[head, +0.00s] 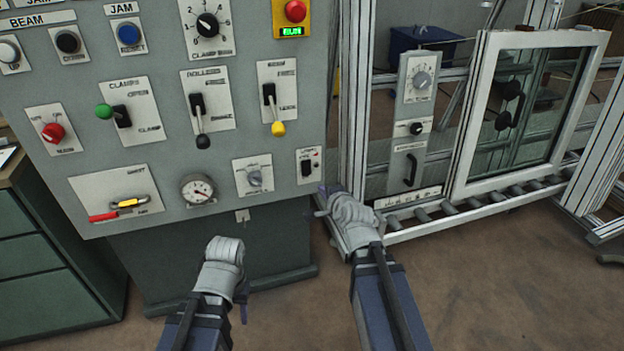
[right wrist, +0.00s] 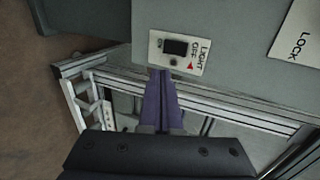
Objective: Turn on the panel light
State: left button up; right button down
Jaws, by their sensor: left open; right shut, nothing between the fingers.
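The light switch (head: 306,168) is a black rocker on a small white plate at the lower right corner of the grey control panel (head: 225,120). In the right wrist view, the light switch (right wrist: 175,47) shows LIGHT and OFF lettering and a small red arrow beside OFF. My right gripper (head: 325,192) is shut and empty, just below and right of the plate. In the right wrist view its fingertips (right wrist: 160,76) point at the plate's lower edge; contact cannot be told. My left gripper (head: 228,243) is open and empty below the panel, its fingers poorly visible.
A metal frame with a glass window (head: 530,105) and rollers stands at the right. A green cabinet (head: 45,255) is at the left.

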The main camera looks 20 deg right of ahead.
jog(key=shift+w, duration=0.15)
jog(key=b, duration=0.5)
send_near(307, 175)
notch_tip(307, 175, down, 2)
jog(key=w, duration=0.5)
jog(key=shift+f, duration=0.25)
jog(key=shift+w+a, duration=0.1)
jog(key=shift+w, duration=0.4)
